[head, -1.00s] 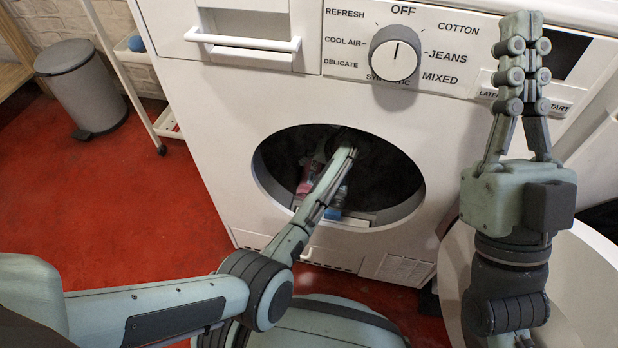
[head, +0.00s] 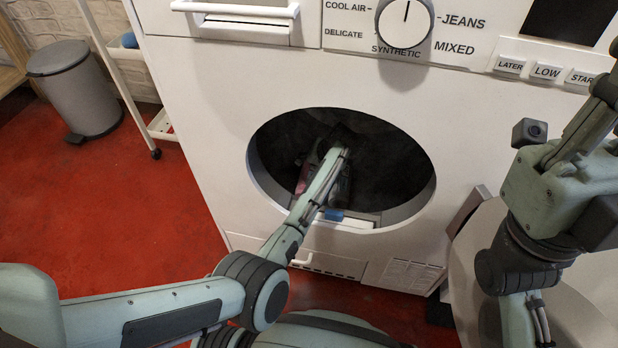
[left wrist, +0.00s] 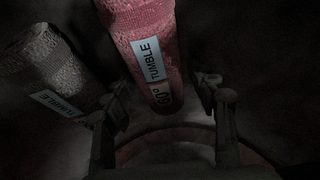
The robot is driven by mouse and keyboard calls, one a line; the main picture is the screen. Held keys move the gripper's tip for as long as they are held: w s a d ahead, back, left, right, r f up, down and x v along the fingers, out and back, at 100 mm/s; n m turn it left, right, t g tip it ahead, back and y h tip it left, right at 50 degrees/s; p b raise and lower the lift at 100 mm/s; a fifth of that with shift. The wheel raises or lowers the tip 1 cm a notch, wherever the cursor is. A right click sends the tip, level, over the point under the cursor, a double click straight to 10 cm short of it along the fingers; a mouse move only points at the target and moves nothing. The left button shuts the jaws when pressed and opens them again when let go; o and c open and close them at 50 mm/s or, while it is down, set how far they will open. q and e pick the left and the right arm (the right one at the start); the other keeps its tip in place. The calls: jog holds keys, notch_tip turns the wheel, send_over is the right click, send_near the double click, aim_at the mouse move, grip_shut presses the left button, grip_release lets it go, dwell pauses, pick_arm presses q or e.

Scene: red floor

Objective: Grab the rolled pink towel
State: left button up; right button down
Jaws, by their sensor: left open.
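The rolled pink towel (left wrist: 148,45) shows in the left wrist view, with a pale label reading "TUMBLE" and "60°". Its near end lies between the spread fingers of my left gripper (left wrist: 163,88), which is open. I cannot tell whether the fingers touch it. In the head view my left arm reaches through the round door opening, and the left gripper (head: 325,150) is dim inside the drum. Only a small pinkish patch (head: 302,184) shows beside it there. My right gripper (head: 603,85) is at the right edge, its fingers partly cut off.
A rolled grey towel (left wrist: 42,65) lies left of the pink one. The washing machine (head: 200,110) has a round opening rim (head: 415,205) around my arm. A small blue thing (head: 333,214) sits at its lower edge. A grey bin (head: 75,90) stands far left on clear red floor.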

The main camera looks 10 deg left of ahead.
pick_arm(q)
jog(key=shift+c, duration=0.4)
jog(key=c, duration=0.9)
